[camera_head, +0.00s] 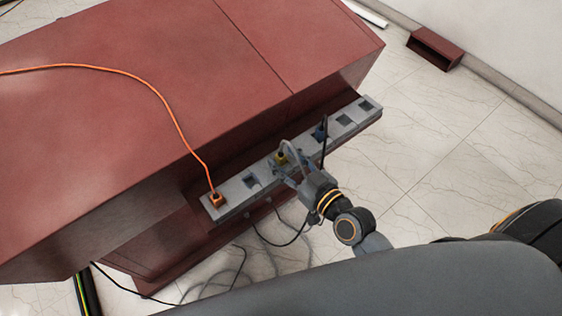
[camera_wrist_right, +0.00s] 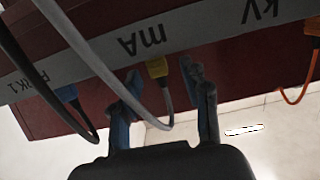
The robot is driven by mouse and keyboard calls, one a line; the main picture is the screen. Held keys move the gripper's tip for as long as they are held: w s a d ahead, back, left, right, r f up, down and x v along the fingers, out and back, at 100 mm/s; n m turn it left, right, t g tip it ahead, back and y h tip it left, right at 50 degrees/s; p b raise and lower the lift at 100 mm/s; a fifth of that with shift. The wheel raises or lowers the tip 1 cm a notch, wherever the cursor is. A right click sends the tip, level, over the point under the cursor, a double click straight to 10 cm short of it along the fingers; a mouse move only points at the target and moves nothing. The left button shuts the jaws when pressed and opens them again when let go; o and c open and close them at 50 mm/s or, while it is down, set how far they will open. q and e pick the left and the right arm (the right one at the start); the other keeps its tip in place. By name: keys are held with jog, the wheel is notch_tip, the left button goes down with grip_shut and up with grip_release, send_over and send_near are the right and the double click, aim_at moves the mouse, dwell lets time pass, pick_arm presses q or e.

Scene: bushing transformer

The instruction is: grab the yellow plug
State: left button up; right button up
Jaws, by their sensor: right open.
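The yellow plug (camera_head: 281,158) sits in the grey socket strip (camera_head: 235,190) on the side of the red cabinet, with a grey cable running from it. In the right wrist view the yellow plug (camera_wrist_right: 157,68) shows below the "mA" label, its cable (camera_wrist_right: 120,75) arching across the view. My right gripper (camera_head: 288,172) is right at the plug. In the right wrist view its fingers (camera_wrist_right: 163,78) are open, one on each side of the plug, with gaps between them and it. The left gripper is not in view.
A blue plug (camera_head: 319,133) with a black cable and an orange plug (camera_head: 216,199) with an orange cable sit in the same strip on either side. Loose black cables hang below.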

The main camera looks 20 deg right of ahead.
jog(key=shift+x, duration=1.2)
grip_shut()
